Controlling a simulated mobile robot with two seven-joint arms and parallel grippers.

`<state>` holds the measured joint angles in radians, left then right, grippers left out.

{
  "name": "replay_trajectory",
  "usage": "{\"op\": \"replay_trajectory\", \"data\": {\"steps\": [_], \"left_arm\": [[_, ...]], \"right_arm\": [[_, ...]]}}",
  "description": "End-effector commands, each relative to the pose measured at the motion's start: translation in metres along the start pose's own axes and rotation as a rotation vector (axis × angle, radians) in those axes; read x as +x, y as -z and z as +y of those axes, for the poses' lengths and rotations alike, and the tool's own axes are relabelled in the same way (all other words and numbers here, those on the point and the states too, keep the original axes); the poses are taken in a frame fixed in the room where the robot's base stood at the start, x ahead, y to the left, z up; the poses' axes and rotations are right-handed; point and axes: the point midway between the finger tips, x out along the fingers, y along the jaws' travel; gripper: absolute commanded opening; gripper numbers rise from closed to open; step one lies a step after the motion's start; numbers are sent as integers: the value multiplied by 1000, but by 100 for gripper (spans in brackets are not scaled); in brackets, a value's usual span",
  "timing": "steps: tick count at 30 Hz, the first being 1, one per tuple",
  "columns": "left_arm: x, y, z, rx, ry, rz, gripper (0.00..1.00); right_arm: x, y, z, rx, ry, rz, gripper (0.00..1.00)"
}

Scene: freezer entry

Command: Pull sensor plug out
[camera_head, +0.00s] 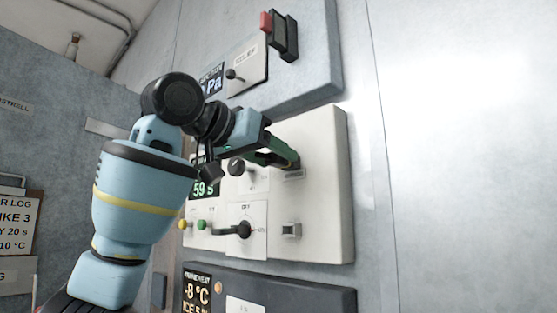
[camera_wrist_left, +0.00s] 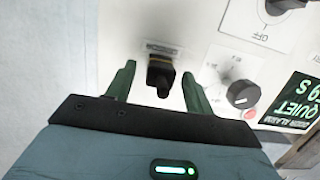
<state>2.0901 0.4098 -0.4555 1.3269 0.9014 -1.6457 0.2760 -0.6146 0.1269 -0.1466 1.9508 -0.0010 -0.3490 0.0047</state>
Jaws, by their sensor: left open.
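The sensor plug (camera_wrist_left: 160,72) is black with a yellowish band, and sits on the white panel beside a small label in the left wrist view. My left gripper (camera_wrist_left: 158,80) is open, with one green finger on each side of the plug and visible gaps to it. In the head view my left gripper (camera_head: 287,158) reaches the upper right part of the white panel (camera_head: 325,190), just above a small label. There its fingers hide most or all of the plug. My right gripper is in neither view.
A small grey square fitting (camera_head: 291,230) is lower on the panel. A black rotary handle (camera_head: 235,230), a dark knob (camera_head: 237,167) and a green display (camera_head: 205,188) are to the left. A grey box with a red-tipped switch (camera_head: 280,34) juts out above. The wall at right is bare.

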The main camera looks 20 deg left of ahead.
Motion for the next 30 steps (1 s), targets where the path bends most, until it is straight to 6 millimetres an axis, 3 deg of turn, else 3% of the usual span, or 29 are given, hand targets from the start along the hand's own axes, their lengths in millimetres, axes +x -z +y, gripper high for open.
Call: {"op": "replay_trajectory", "data": {"steps": [2,13,30], "left_arm": [[0,0,0,0,0,0,49],[0,0,0,0,0,0,0],[-1,0,0,0,0,1,0]], "right_arm": [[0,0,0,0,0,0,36],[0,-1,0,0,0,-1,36],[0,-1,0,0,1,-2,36]]}}
